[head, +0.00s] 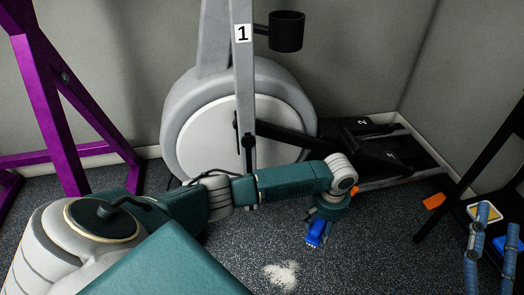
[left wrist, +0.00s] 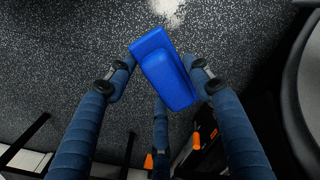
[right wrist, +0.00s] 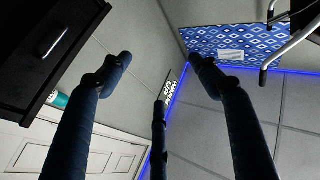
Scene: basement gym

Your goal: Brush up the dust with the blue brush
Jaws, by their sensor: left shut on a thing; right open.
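The blue brush (head: 317,232) is held by my left gripper (head: 326,214), low over the dark speckled floor. In the left wrist view the brush (left wrist: 165,68) sits between the fingers of the left gripper (left wrist: 160,78), its body tilted across them. The pale dust (head: 283,274) lies in a small patch on the floor, nearer to me and a little left of the brush. The dust (left wrist: 168,8) also shows at the top edge of the left wrist view. My right gripper (head: 490,230) is at the right edge of the head view; its fingers (right wrist: 158,68) are spread and empty.
A grey exercise machine (head: 240,120) with a footplate stands behind my left arm. A purple frame (head: 62,110) is at the left. An orange object (head: 434,201) and a yellow-and-white item (head: 484,212) lie at the right, near a black stand. Floor around the dust is clear.

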